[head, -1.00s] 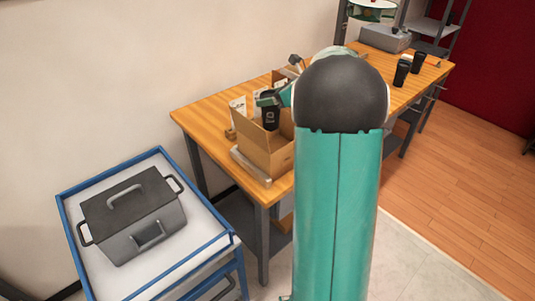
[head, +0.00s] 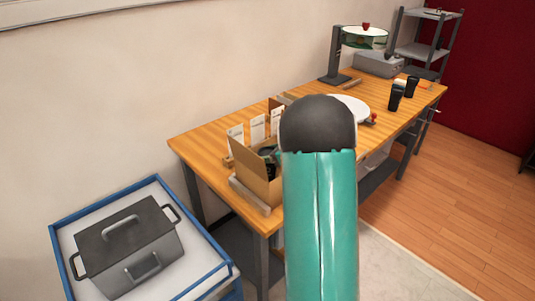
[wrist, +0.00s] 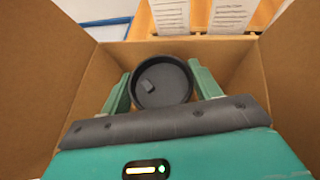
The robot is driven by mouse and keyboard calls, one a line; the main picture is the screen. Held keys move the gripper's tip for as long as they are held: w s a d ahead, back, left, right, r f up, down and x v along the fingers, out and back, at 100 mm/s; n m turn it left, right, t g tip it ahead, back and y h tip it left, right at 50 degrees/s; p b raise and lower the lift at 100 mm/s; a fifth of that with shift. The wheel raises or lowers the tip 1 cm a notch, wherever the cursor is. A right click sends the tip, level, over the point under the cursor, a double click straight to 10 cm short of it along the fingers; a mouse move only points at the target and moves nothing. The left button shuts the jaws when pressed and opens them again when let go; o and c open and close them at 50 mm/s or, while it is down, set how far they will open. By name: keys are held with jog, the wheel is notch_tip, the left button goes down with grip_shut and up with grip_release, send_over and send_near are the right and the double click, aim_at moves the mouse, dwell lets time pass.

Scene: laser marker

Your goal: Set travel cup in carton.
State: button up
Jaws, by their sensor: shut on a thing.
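The travel cup (wrist: 162,82) is black with a round lid. In the wrist view it stands between the two green fingers of my gripper (wrist: 163,90), which is shut on it. The cup and fingers are inside the open cardboard carton (wrist: 55,60), with its walls around them. Whether the cup's base touches the carton floor is hidden. In the head view the carton (head: 258,182) stands near the table's front left corner, and only a dark bit of the cup (head: 268,152) shows above its rim. My arm hides the carton's right side.
White cards (head: 257,130) stand behind the carton. Two more black cups (head: 395,97) stand farther right on the wooden table (head: 205,133). A white plate (head: 350,108) lies mid-table. A grey pot (head: 130,245) sits on a blue-edged cart at lower left.

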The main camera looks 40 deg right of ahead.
jog(key=shift+o, duration=1.2)
jog(key=shift+f, duration=0.15)
jog(key=o, duration=0.4)
jog(key=shift+o, duration=0.2)
jog(key=shift+w, duration=0.1)
jog(key=shift+r, duration=0.3)
jog(key=v, duration=1.2)
jog(key=shift+a+f, duration=0.1)
jog(key=shift+f, duration=0.05)
